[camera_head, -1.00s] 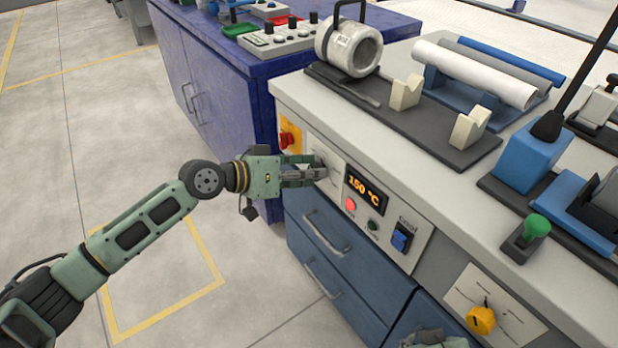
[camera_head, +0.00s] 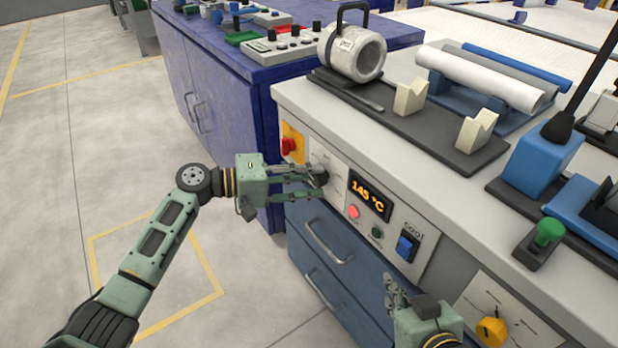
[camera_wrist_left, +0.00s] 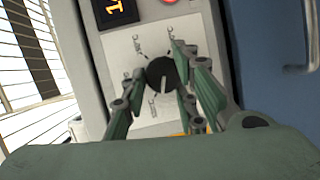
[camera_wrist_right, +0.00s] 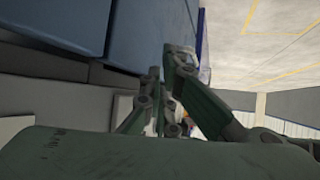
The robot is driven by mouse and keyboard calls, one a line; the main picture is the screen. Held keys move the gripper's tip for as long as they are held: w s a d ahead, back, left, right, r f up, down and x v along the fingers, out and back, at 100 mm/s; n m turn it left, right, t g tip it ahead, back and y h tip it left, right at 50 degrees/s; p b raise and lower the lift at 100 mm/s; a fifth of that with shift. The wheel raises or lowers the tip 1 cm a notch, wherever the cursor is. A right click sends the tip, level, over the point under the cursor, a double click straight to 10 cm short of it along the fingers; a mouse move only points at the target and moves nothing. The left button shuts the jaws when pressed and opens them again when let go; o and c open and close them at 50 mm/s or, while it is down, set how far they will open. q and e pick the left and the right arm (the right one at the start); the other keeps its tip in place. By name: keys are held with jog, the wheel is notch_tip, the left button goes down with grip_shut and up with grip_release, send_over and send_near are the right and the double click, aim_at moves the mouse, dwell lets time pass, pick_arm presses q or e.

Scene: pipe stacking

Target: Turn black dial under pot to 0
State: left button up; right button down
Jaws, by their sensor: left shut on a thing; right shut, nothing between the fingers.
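The black dial (camera_wrist_left: 162,73) is on the white front panel (camera_wrist_left: 205,25), with a white pointer line and small marks around it. My left gripper (camera_head: 322,180) is shut on the dial, one finger on each side of it in the left wrist view. In the head view its fingers mostly hide the dial. The display (camera_head: 369,195) beside it reads 145 °C. Above, a grey hollow cylinder (camera_head: 340,60) with a black handle lies on its side on the counter. My right gripper (camera_head: 392,288) is shut and empty in front of the blue drawers.
A red switch on a yellow plate (camera_head: 293,136) is left of the dial. A red button (camera_head: 353,211), a green button (camera_head: 376,232) and a blue switch (camera_head: 406,245) are to its right. A yellow knob (camera_head: 491,331) is further right. Open floor lies at the left.

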pick_arm(q)
jog(key=shift+w+a+r+n+t+h, duration=0.1)
jog(key=shift+n+t+h, duration=0.3)
jog(key=shift+n, duration=0.95)
jog(key=shift+w+d+r+n+t+h, duration=0.15)
jog(key=shift+n+h, duration=0.5)
jog(key=shift+n, duration=0.75)
jog(key=shift+w+a+f+n+t+h, duration=0.15)
jog(key=shift+n+h, duration=0.4)
jog(key=shift+n, duration=0.8)
pick_arm(e)
jog(key=shift+a+r, duration=0.1)
jog(key=shift+r, duration=0.05)
pick_arm(q)
jog(key=shift+n, duration=0.3)
jog(key=shift+a, duration=0.1)
jog(key=o, duration=1)
jog(key=shift+s+f, duration=0.15)
jog(key=shift+f, duration=0.1)
